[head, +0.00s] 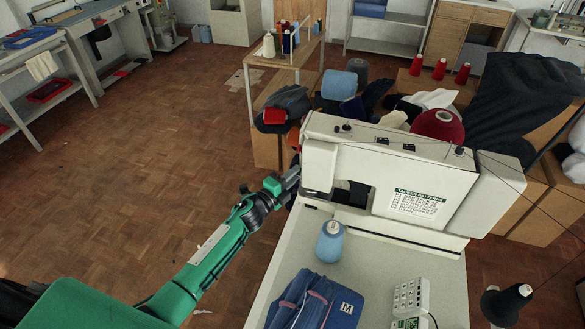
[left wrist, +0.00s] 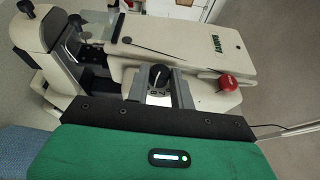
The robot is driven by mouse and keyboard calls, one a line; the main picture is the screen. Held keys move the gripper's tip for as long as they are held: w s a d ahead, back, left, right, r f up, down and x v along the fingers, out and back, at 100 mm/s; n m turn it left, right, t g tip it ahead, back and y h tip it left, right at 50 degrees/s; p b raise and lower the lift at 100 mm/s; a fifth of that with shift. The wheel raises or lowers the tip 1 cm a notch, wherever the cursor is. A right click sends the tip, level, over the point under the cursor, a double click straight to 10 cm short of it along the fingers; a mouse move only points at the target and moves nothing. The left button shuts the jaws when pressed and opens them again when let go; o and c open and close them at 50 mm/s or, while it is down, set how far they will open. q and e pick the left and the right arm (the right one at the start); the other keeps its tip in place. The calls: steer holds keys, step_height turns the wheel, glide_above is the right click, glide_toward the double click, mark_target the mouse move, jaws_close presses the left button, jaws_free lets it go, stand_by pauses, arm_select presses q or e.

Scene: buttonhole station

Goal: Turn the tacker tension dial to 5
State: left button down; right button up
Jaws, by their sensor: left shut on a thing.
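The tacker (head: 375,180), a cream sewing machine with a "Tacker Patterns" label, stands on a pale table. My left gripper (head: 294,178) is at the left end of its head. In the left wrist view the tension dial (left wrist: 160,76) is a round black knob with a white pointer line, on the machine's end face. The two grey fingers of my left gripper (left wrist: 160,86) are on either side of it, shut on it. The pointer is roughly upright in that view, slightly tilted; I cannot read any scale numbers. In the head view the dial is hidden. My right gripper is not in view.
A red knob (left wrist: 228,82) sits beside the dial on the machine. On the table are a blue thread cone (head: 331,242), folded blue cloth (head: 318,302) and a white keypad box (head: 411,297). Fabric heaps lie behind the machine. The floor at left is clear.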

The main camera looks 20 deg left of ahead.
arm_select(q)
steer(key=g+p, duration=0.1)
steer(key=p, duration=0.1)
steer(key=r+g+p, duration=0.1)
steer(key=p, duration=0.1)
steer(key=shift+w+r+n+y, duration=0.15)
steer(key=shift+n+y, duration=0.15)
steer(key=shift+n, duration=0.1)
steer(key=shift+g+y, duration=0.3)
steer(key=c, duration=1.5)
jaws_free()
steer(key=shift+f, duration=0.2)
steer(key=shift+f, duration=0.1)
